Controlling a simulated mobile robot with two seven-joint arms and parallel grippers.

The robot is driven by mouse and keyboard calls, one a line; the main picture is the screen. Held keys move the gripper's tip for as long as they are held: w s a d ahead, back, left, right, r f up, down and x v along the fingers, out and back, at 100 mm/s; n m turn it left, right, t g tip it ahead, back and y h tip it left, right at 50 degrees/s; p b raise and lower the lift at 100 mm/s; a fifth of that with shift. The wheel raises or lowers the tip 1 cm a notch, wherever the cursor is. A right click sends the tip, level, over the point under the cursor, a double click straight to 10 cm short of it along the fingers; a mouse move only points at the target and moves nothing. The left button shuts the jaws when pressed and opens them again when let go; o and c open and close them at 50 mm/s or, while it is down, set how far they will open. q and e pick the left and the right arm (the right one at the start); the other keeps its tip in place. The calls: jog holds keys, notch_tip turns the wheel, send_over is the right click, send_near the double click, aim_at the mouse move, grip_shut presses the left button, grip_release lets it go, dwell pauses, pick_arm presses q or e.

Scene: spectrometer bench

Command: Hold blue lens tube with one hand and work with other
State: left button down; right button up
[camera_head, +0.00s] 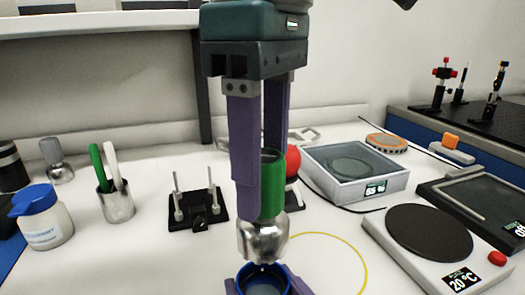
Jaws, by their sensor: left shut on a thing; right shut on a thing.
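My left gripper (258,185) comes down from the top centre, its two purple fingers shut on a green-handled piece (270,190) with a rounded silver lower end (262,242). The piece is held upright, its silver end just above the blue lens tube (263,270); whether they touch cannot be told. The blue lens tube shows as a blue ring at the bottom edge, its lower part out of frame. My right gripper (264,286) shows only as purple fingertips on both sides of the tube, shut on it.
A black stand with two posts (197,222), a metal cup of pens (117,203) and a blue-lidded bottle (46,224) stand left. A red ball (292,160) is partly hidden behind the green piece. A scale (356,185) and a hotplate (455,270) stand right.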

aim_at(262, 231)
pick_arm(q)
jog(key=shift+f, duration=0.1)
jog(key=shift+f, duration=2.25)
jog(key=shift+f, duration=0.25)
jog(key=shift+f, duration=0.4)
jog(key=shift+f, duration=0.15)
